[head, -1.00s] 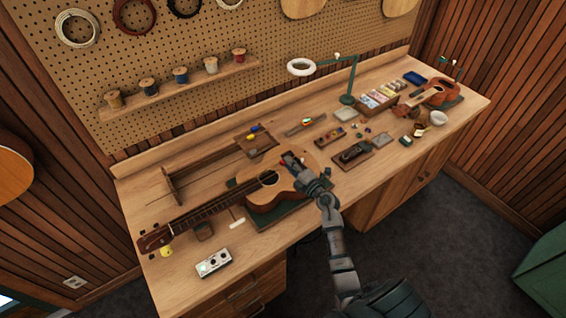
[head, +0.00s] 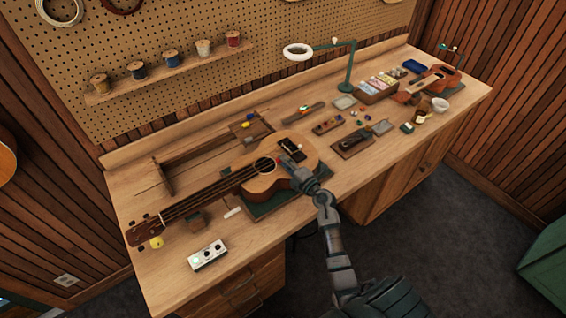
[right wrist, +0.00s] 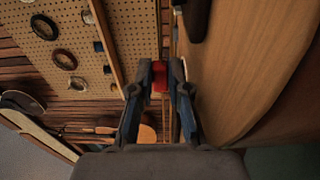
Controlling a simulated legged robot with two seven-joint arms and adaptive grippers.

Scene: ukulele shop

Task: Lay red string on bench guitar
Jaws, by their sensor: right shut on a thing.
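The bench guitar (head: 256,181) lies face up on a dark green mat (head: 268,206) on the workbench, its neck toward the lower left. Its dark bridge (head: 292,149) shows beside my right gripper (head: 281,163), which is over the guitar's body. In the right wrist view my right gripper (right wrist: 160,82) is shut on a small red piece, the red string (right wrist: 160,76), between its fingertips. The pale guitar top (right wrist: 245,60) fills the right of that view. Whether the red string touches the guitar cannot be told. My left gripper is not in view.
A white pedal-like box (head: 208,255) and a yellow item (head: 157,242) lie near the guitar's neck. A green lamp (head: 347,82), a box of packets (head: 378,88) and a smaller ukulele (head: 437,80) stand farther right. Spools sit on the wall shelf (head: 180,75).

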